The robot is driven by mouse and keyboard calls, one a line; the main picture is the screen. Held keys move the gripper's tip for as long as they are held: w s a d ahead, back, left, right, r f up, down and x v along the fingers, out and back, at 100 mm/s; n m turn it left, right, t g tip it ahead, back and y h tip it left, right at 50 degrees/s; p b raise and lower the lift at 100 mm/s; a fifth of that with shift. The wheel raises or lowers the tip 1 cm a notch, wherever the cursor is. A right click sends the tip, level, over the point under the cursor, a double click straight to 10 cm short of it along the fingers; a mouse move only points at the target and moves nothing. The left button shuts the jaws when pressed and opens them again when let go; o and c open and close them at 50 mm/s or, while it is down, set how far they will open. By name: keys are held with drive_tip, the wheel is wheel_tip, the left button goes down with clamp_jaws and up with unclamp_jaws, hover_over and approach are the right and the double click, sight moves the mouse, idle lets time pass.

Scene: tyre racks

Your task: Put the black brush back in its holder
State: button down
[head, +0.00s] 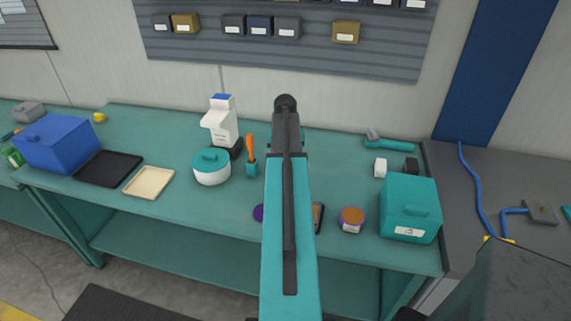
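I cannot make out a black brush for certain in the head view. A small teal holder (252,169) stands on the bench with an orange-handled tool (250,145) upright in it. It is left of my arm, beside a white pot with a teal lid. My arm rises through the middle of the picture and covers part of the bench and wall. My gripper cannot be made out, so what it holds is hidden. A dark, partly hidden object (318,216) lies just right of my arm.
The teal bench also carries a blue box (58,143), black tray (108,168), cream tray (149,182), white carton (220,124), lidded pot (211,169), orange-topped jar (351,219) and teal box (409,209). A teal tool (389,143) lies at the back right.

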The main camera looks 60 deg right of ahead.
drive_tip(key=shift+f, duration=0.2)
drive_tip(key=c, duration=1.6)
unclamp_jaws()
drive_tip(key=shift+r+b, duration=1.55)
drive_tip(key=shift+r, duration=4.6)
